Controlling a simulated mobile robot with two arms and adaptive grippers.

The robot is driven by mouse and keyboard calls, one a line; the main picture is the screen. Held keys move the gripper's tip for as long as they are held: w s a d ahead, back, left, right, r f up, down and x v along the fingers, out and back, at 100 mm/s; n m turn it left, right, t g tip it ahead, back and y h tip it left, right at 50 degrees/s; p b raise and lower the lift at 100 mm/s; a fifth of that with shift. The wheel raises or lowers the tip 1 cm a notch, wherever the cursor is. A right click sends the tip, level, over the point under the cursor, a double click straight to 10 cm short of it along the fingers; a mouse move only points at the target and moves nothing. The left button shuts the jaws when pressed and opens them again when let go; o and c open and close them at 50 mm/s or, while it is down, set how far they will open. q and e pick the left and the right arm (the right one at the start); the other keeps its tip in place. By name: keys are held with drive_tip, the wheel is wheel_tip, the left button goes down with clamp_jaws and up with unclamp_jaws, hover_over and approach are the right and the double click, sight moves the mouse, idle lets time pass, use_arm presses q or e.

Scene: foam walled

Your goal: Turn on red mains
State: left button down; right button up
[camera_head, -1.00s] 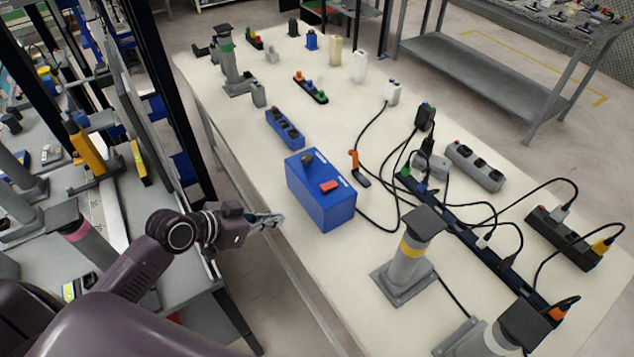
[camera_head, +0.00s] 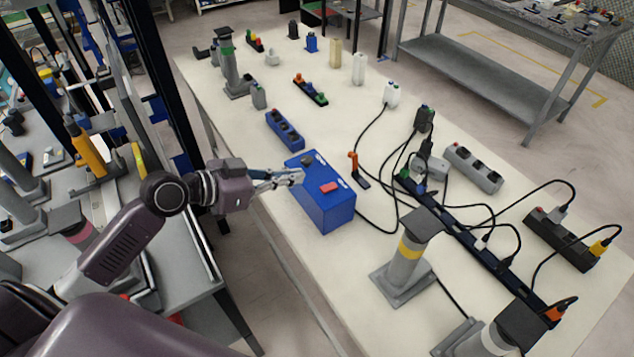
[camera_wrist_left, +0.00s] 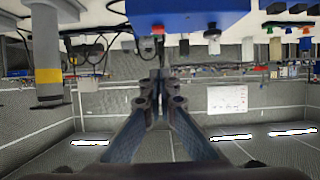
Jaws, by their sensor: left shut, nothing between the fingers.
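A blue box (camera_head: 325,210) stands on the white table, with a red rocker switch (camera_head: 329,187) and a dark knob (camera_head: 307,160) on its top. My left gripper (camera_head: 300,177) is shut and empty, its fingertips at the box's left top edge. I cannot tell whether they touch it. In the left wrist view the box (camera_wrist_left: 190,14) appears upside down at the top, with the red switch (camera_wrist_left: 158,29) just above the shut fingers (camera_wrist_left: 160,77) and the knob (camera_wrist_left: 212,40) to the right. My right gripper is not in view.
A blue power strip (camera_head: 285,130) lies behind the box on the white table (camera_head: 230,125). Black cables and a long dark power strip (camera_head: 480,245) lie to the right. A grey post with a yellow band (camera_head: 408,258) stands in front right. Several small bottles stand at the back.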

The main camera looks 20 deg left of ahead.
use_arm(q)
drive_tip(key=p, duration=0.2)
hover_over(318, 195)
wheel_tip(318, 195, down, 2)
drive_tip(key=shift+w+d+f, duration=0.1)
drive_tip(key=shift+w+f, duration=0.05)
drive_tip(key=shift+f, duration=0.05)
wheel_tip(318, 195, down, 3)
drive_tip(key=shift+r+p, duration=0.1)
drive_tip(key=shift+p, duration=0.3)
drive_tip(key=shift+s+a+f, duration=0.1)
drive_tip(key=shift+s+f, duration=0.05)
drive_tip(key=shift+f, duration=0.25)
drive_tip(key=shift+s+a+f, duration=0.1)
drive_tip(key=shift+f, duration=0.4)
